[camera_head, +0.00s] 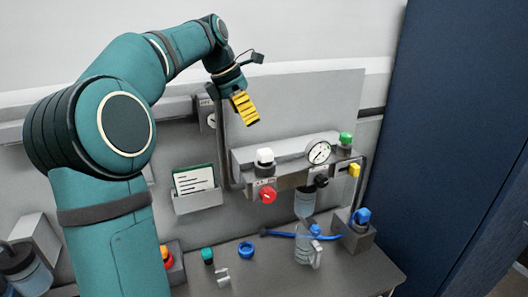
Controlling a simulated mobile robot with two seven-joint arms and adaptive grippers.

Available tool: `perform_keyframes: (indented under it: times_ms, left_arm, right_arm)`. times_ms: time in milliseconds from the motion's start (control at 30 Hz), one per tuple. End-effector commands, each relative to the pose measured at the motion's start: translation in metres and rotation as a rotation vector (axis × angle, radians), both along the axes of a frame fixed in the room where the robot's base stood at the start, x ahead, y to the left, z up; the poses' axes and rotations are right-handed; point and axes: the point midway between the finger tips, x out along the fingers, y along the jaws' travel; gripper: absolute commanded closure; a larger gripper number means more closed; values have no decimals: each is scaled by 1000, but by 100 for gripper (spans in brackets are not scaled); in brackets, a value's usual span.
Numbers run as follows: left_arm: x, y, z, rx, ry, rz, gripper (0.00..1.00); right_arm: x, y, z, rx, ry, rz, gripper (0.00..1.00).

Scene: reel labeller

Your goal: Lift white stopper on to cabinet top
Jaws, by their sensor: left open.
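A white rounded stopper-like cap (264,156) sits on the left end of the grey valve block on the wall panel. My left gripper (245,108) is up and a little left of this cap, in front of the upper panel, clear of it. Yellow, dark-striped finger parts point down from it; it is open and nothing shows held in it. A tall dark blue cabinet (450,130) fills the right side; its top is out of view. My right gripper is not in view.
The valve block (295,170) carries a gauge (318,152), a green cap (346,138) and a red knob (267,195). A card holder (198,202) hangs left of it. On the grey worktop (345,280) are a blue ring (246,250), a teal cap (207,255) and a clear jug (309,250).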

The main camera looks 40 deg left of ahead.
Motion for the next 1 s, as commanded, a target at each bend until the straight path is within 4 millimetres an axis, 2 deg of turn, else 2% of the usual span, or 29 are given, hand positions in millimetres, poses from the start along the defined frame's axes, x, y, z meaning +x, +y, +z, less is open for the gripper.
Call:
perform_keyframes:
  times_ms: [167, 500, 767, 1000]
  left_arm:
    - [4, -2, -12, -1, 0, 0, 27]
    - [25, -13, -68, -1, 2, -2, 27]
    - [31, -16, -84, 0, 0, -1, 27]
    - [42, -21, -115, 0, 1, -1, 27]
  right_arm:
    - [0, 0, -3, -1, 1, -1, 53]
    - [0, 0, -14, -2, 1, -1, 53]
    - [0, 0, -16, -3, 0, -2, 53]
    - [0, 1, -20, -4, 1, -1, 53]
